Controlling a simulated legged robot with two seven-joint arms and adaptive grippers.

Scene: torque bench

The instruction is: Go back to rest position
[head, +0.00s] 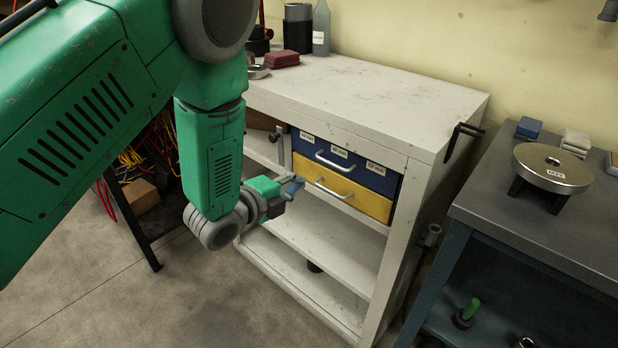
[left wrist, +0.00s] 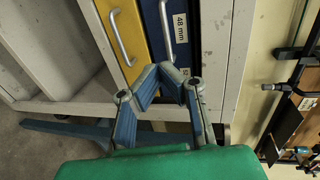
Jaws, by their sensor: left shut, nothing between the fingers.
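My left arm, green, comes in from the left of the head view. Its left gripper (head: 292,187) is in front of the white cabinet, left of the drawers, with nothing held. In the left wrist view the blue fingers of the left gripper (left wrist: 172,76) meet at their tips, in front of the drawer fronts. The blue drawer (head: 372,175) sits above the yellow drawer (head: 365,200) in the head view; both look closed. My right gripper is in neither view.
The white cabinet (head: 405,92) has open shelves below its drawers. A grey bench (head: 585,228) at the right bears a round metal disc (head: 538,162). A black clamp (head: 458,138) sits at the cabinet's right edge. Bare floor (head: 185,300) lies in front of the cabinet.

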